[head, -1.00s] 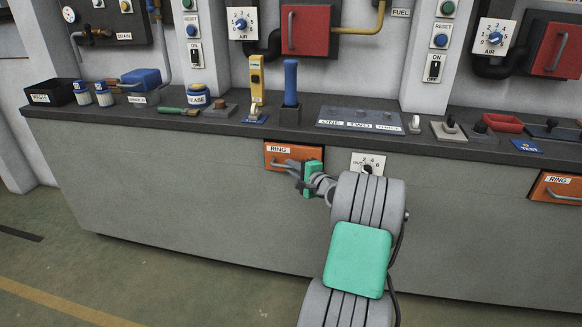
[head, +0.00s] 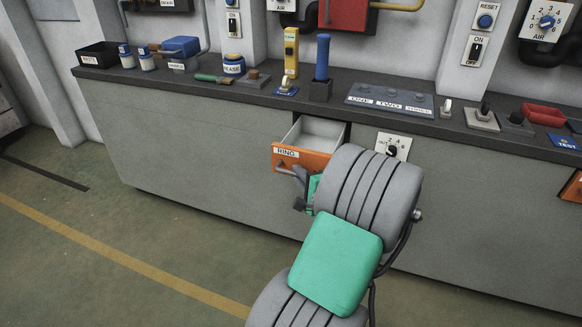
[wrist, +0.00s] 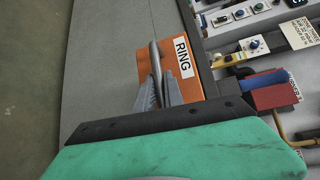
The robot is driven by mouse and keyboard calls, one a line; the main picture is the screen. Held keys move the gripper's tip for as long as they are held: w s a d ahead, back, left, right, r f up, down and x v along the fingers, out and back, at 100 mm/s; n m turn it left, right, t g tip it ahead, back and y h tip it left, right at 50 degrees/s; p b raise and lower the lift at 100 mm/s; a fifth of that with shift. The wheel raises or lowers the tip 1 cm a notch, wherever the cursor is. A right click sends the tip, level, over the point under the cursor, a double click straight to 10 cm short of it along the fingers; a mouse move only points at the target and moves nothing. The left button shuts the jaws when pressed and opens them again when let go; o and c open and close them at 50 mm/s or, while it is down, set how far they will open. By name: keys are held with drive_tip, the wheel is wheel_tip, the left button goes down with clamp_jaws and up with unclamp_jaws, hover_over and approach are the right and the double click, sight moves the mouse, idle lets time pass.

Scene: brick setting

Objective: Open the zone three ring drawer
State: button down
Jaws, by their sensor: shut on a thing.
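The orange-fronted RING drawer (head: 302,158) is pulled out from the grey bench in the head view, and its pale inside looks empty. Its orange face with the RING label also shows in the wrist view (wrist: 187,85). My gripper (head: 300,182) is at the drawer front, partly hidden by my arm in the head view. In the wrist view my gripper's fingers (wrist: 158,88) are shut on the drawer's grey handle (wrist: 155,58). A second orange drawer (head: 573,188) at the right edge is mostly cut off.
The dark bench top (head: 190,84) above holds a blue-handled tool (head: 322,62), a yellow device (head: 291,50), a GREASE pot (head: 233,66) and a ONE TWO THREE panel (head: 390,100). A numbered dial (head: 393,146) is right of the drawer. The floor (head: 130,230) in front is clear.

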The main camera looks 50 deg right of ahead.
drive_tip(key=shift+a, duration=0.1)
drive_tip(key=c, duration=1.5)
unclamp_jaws()
drive_tip(key=shift+o, duration=0.2)
drive_tip(key=v, duration=0.7)
drive_tip(key=shift+s+a+p, duration=0.15)
drive_tip(key=shift+s+p, duration=0.2)
drive_tip(key=shift+p, duration=0.1)
